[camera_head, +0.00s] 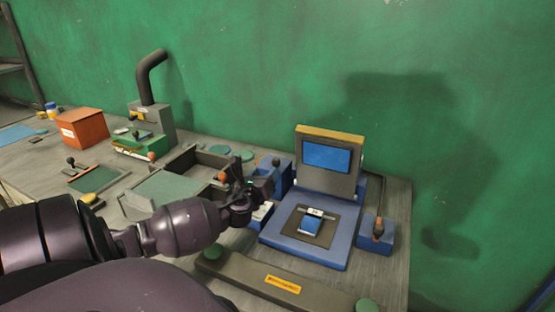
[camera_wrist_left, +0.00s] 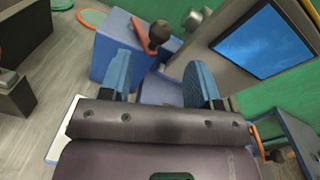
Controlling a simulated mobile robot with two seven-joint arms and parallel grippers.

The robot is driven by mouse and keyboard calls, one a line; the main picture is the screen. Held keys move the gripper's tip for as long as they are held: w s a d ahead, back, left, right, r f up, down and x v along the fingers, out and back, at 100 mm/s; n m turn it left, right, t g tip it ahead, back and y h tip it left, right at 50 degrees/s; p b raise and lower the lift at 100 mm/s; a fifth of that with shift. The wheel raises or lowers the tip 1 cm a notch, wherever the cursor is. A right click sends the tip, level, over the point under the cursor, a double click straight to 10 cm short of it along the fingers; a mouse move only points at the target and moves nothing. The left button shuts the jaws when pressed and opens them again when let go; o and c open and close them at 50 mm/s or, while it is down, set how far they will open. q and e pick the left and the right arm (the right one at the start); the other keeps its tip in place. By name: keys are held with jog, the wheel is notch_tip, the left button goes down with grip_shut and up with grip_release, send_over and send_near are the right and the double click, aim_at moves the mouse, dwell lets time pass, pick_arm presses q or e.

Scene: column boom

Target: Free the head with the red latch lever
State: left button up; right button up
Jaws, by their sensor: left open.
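A red lever (camera_wrist_left: 141,33) with a dark round knob (camera_wrist_left: 160,30) stands on a blue block (camera_wrist_left: 122,52) in the left wrist view. In the head view this block (camera_head: 284,174) is beside the left of a blue machine (camera_head: 330,255). The machine has an upright grey head (camera_head: 328,180) with a blue screen and yellow top. My left gripper (camera_head: 250,188) is open and empty, just left of the block. In the wrist view its two blue fingertips (camera_wrist_left: 161,75) point toward the block, below the knob and apart from it. My right gripper is out of view.
Another blue block with a brown-handled lever (camera_head: 378,230) stands right of the machine. A long grey bar with green knobs (camera_head: 272,280) lies in front. A grey open tray (camera_head: 165,190), a green device (camera_head: 140,145) and an orange box (camera_head: 82,128) stand to the left.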

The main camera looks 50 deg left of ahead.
aim_at(278, 159)
pick_arm(q)
jog(key=x, duration=1)
jog(key=shift+w+b, duration=0.3)
jog(key=shift+b, duration=0.05)
grip_shut()
